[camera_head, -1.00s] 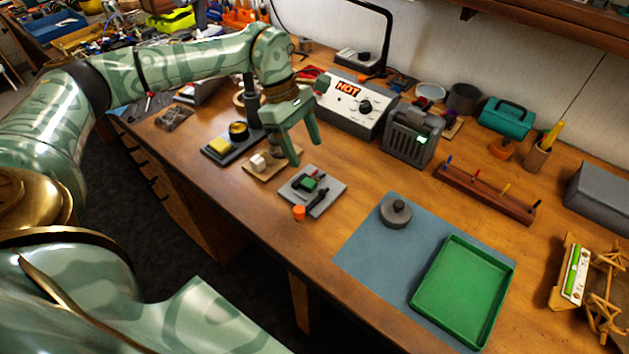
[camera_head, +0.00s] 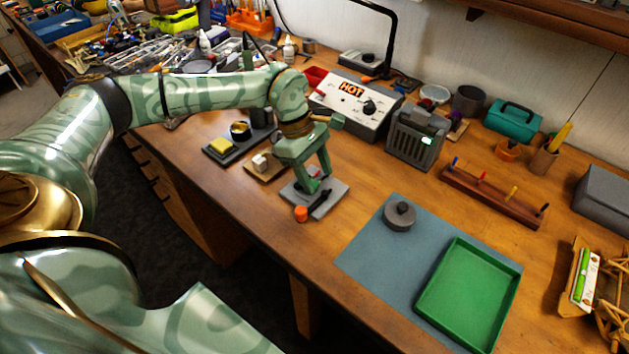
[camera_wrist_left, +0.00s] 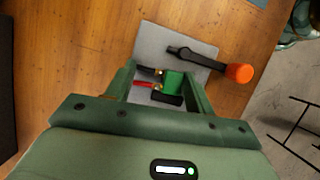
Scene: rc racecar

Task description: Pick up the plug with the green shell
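The plug with the green shell (camera_wrist_left: 173,82) sits on a grey plate (camera_wrist_left: 150,38), with red and black leads at its side. In the left wrist view it lies between the fingertips of my left gripper (camera_wrist_left: 165,82), which is open around it. I cannot tell whether either finger touches it. In the head view my left gripper (camera_head: 315,184) is low over the grey plate (camera_head: 330,200) and its fingers mostly hide the plug. My right gripper is not in view.
A small wooden board with a white block (camera_head: 261,162) and a dark stand with a yellow sponge (camera_head: 221,145) are left of the plate.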

